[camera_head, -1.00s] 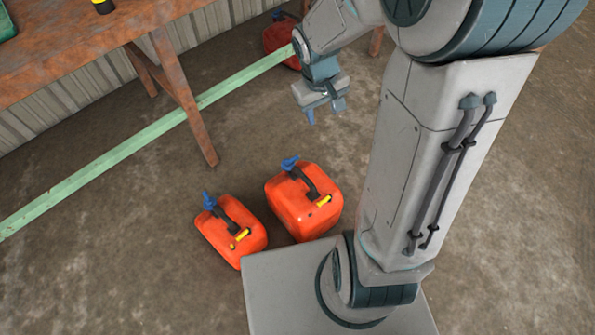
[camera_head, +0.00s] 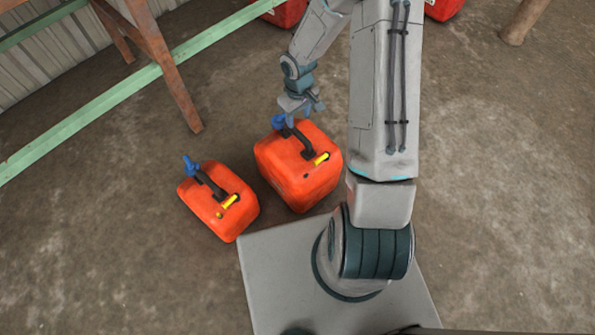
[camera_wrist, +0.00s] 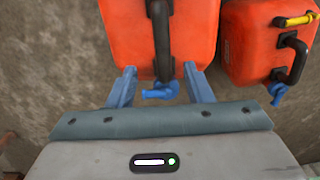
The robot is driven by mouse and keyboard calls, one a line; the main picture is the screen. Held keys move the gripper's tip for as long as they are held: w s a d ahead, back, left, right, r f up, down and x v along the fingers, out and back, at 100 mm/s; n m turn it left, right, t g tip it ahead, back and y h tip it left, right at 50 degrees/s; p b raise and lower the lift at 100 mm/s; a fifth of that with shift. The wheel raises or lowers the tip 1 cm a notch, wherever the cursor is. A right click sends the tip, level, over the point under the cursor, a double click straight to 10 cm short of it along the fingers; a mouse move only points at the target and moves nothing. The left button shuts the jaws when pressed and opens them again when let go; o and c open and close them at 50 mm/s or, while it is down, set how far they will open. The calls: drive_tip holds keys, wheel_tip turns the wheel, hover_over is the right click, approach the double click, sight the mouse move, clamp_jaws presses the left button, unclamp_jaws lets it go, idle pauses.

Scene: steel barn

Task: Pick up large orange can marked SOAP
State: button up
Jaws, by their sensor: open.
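The larger orange can (camera_head: 290,180) stands on the floor beside my base. It has a black handle, a blue cap and a yellow piece on top. My gripper (camera_head: 300,114) is open just above the cap end of this can. In the wrist view the same can (camera_wrist: 127,45) is ahead of my gripper (camera_wrist: 159,70), with the blue cap between the fingers and the handle beyond them. I cannot tell whether the fingers touch it. A smaller orange can (camera_head: 233,220) stands to its left; in the wrist view it is on the right (camera_wrist: 240,50). No SOAP marking is readable.
Red cans stand farther back, one (camera_head: 285,12) at the top middle and one (camera_head: 443,8) at the top right. A wooden table leg (camera_head: 172,85) and a green floor beam (camera_head: 95,115) are at the left. Open floor lies at the right.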

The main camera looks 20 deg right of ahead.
sight(297, 131)
wheel_tip(297, 131, down, 9)
drive_tip(key=b, duration=0.4)
drive_tip(key=shift+s+a, duration=0.1)
drive_tip(key=shift+a, duration=0.05)
drive_tip(key=shift+r, duration=0.15)
clamp_jaws()
idle(1.2)
